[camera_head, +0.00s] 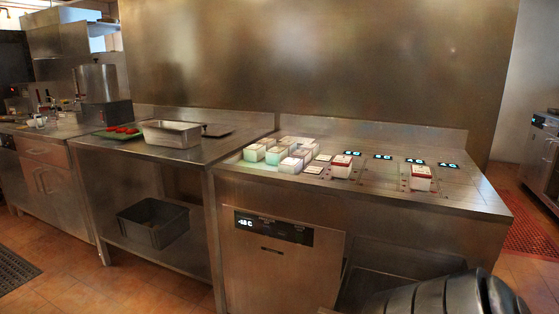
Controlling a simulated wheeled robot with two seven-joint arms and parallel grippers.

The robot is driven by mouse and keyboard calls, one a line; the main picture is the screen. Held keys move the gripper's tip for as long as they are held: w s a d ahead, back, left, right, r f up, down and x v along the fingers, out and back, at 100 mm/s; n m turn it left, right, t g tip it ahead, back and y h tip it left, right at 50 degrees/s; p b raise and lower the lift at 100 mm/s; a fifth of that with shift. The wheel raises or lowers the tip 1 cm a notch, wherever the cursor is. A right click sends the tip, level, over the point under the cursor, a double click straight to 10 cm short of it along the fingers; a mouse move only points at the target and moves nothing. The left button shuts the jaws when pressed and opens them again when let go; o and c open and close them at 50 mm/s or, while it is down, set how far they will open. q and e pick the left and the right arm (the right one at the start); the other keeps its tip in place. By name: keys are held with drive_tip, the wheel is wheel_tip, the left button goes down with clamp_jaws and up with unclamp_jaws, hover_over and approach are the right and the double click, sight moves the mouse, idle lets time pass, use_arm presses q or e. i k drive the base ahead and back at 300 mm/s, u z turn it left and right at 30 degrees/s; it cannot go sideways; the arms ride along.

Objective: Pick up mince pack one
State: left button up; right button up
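Small packs stand on the steel counter (450,200) in the middle right. A white pack with a dark red top (341,168) stands near the counter's middle. A similar red-topped pack (421,182) stands farther right. A cluster of pale packs (282,153), some white and some greenish, sits at the counter's left end. The labels are too small to read, so I cannot tell which is mince pack one. Neither of my grippers shows in the view.
Small lit displays (415,161) line the counter's back. On the left table stand a steel pan (172,134) and a green tray with red items (117,132). A grey bin (153,225) sits on its lower shelf. A dark ribbed shape (440,298) covers the bottom right.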

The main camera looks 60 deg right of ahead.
sight(341, 165)
drive_tip(key=z, duration=0.55)
drive_tip(key=i, duration=1.3)
drive_tip(key=z, duration=1.1)
